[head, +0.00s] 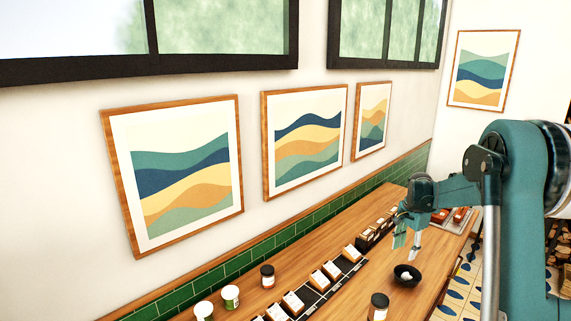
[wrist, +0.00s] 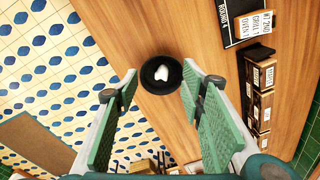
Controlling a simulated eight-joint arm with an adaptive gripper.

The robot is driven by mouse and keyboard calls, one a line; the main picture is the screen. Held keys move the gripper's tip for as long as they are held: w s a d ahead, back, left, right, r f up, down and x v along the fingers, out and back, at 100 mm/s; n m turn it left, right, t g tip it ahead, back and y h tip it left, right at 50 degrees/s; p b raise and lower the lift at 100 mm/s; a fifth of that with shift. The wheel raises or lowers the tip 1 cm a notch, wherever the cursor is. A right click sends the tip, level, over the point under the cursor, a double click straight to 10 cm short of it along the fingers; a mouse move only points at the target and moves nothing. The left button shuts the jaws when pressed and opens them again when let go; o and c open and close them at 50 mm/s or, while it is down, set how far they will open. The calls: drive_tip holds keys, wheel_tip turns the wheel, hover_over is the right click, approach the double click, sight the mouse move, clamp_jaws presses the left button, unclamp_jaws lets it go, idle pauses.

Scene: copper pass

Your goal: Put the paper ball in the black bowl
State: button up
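The black bowl (head: 401,277) stands on the wooden counter, near its front edge. The white paper ball (head: 406,275) lies inside the bowl. In the wrist view the bowl (wrist: 147,84) is beyond the fingertips, with the paper ball (wrist: 162,73) inside its rim. My gripper (head: 408,246) is above the counter, a little above and apart from the bowl. In the wrist view my gripper (wrist: 158,82) is open, with its two green-padded fingers spread and nothing between them.
The wooden counter (head: 345,297) holds a black strip with several labelled boxes (head: 320,279) left of the bowl. Jars (head: 378,307) stand nearby. A tray with reddish items (head: 458,219) is at the far end. The tiled floor (wrist: 40,60) lies beyond the counter edge.

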drive_tip(key=s+a+r+n+t+b, duration=0.1)
drive_tip(key=s+a+r+n, duration=0.1)
drive_tip(key=s+a+r, duration=0.5)
drive_tip(key=s+a+r+n+t+b, duration=0.1)
drive_tip(key=s+a+r+n+b, duration=0.2)
drive_tip(key=s, duration=0.6)
drive_tip(key=s+a+r+n+t, duration=0.1)
drive_tip(key=s+a+r+n, duration=0.1)
drive_tip(key=s+a+r, duration=0.35)
drive_tip(key=s+a+f+n+t+b, duration=0.1)
drive_tip(key=s+a+f+n, duration=0.1)
drive_tip(key=s, duration=0.7)
drive_tip(key=s+a+f+n+t+b, duration=0.1)
drive_tip(key=s+a+f, duration=0.3)
drive_tip(key=s, duration=0.5)
drive_tip(key=s+a+f+n+t+b, duration=0.1)
drive_tip(key=s+a+f+n+b, duration=0.1)
drive_tip(key=s, duration=0.8)
drive_tip(key=shift+a+f+n+b, duration=0.35)
drive_tip(key=shift+a+f+n, duration=0.65)
drive_tip(key=shift+a, duration=0.45)
